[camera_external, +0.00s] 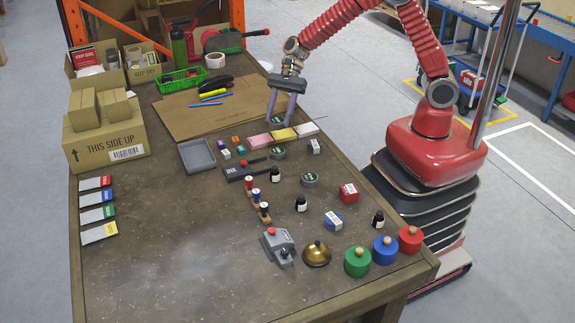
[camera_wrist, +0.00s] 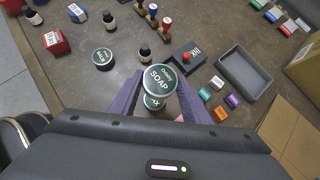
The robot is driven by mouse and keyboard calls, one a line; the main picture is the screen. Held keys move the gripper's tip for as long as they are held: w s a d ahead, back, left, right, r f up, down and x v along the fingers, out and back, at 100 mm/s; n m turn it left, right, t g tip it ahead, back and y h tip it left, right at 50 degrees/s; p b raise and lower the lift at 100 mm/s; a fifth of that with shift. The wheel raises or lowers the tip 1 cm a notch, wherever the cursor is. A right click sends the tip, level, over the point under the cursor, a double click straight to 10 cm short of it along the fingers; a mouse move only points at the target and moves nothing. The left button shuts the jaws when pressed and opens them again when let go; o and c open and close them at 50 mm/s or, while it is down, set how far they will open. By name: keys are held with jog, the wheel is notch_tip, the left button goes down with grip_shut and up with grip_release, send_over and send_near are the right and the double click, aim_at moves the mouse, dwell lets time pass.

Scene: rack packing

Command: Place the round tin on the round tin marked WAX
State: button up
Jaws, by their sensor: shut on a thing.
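My gripper (camera_external: 280,118) is shut on a round dark tin (camera_external: 278,121), held level above the table's far part.
Black bottles (camera_external: 275,175) and a white box (camera_external: 314,146) are close by. A grey tray (camera_external: 197,156) is to the left. The table's left middle is clear.

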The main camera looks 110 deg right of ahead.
jog(key=shift+f, duration=3.1)
jog(key=shift+f, duration=1.9)
jog(key=o, duration=1.1)
jog(key=v, duration=1.2)
